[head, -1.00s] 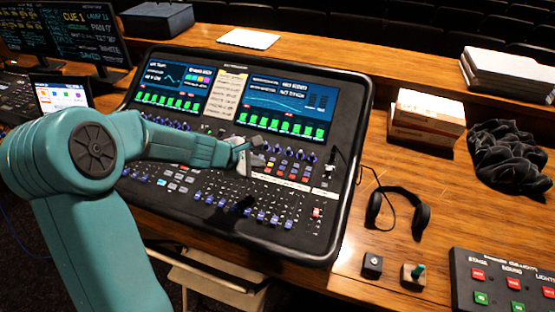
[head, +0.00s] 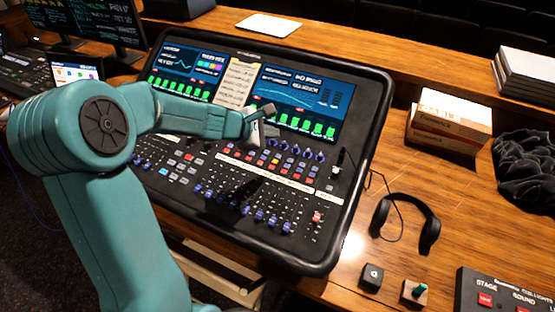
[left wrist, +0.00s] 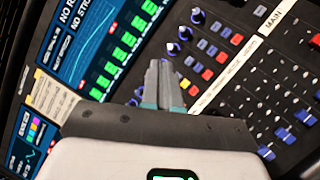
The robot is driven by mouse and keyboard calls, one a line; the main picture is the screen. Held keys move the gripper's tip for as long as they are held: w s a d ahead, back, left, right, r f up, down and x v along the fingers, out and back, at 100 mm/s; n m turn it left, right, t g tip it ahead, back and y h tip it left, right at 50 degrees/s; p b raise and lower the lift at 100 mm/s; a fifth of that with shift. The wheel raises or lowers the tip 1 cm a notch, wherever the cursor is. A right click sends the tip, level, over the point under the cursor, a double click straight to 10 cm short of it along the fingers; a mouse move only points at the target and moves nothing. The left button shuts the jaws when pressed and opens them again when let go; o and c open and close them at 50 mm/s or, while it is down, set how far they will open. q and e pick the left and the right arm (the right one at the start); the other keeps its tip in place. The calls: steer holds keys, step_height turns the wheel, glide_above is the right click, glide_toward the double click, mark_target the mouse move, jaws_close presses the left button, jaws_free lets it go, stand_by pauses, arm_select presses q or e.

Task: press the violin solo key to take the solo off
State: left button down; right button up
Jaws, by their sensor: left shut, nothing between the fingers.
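The mixing desk (head: 352,150) stands on the wooden table with its screens lit. Rows of small coloured keys (head: 285,163) lie below the right screen; they also show in the left wrist view (left wrist: 207,74). I cannot tell which key is the violin solo key, as the labels are too small. My left gripper (head: 268,110) is over the upper middle of the desk, near the lower edge of the right screen. Its fingers (left wrist: 163,82) are shut and empty, and they hide part of the knob row. My right gripper is not in view.
Blue knobs (left wrist: 173,49) sit next to the keys, and fader rows (head: 240,205) lie below. Headphones (head: 432,228), a small box with a green lever (head: 414,292) and a cue panel (head: 470,302) are at the right. A white box (head: 450,120) stands behind them.

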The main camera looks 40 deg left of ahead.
mark_target(275, 162)
arm_select(q)
steer(key=f+b, duration=0.7)
steer(key=f, duration=0.1)
steer(key=shift+w+a+f, duration=0.1)
steer(key=shift+w, duration=0.15)
steer(key=shift+w+a+f+b, duration=0.1)
steer(key=shift+f+b, duration=0.25)
steer(key=shift+b, duration=0.1)
steer(key=shift+r, duration=0.15)
stand_by(1.4)
steer(key=shift+f+b, duration=0.45)
steer(key=shift+f, duration=0.05)
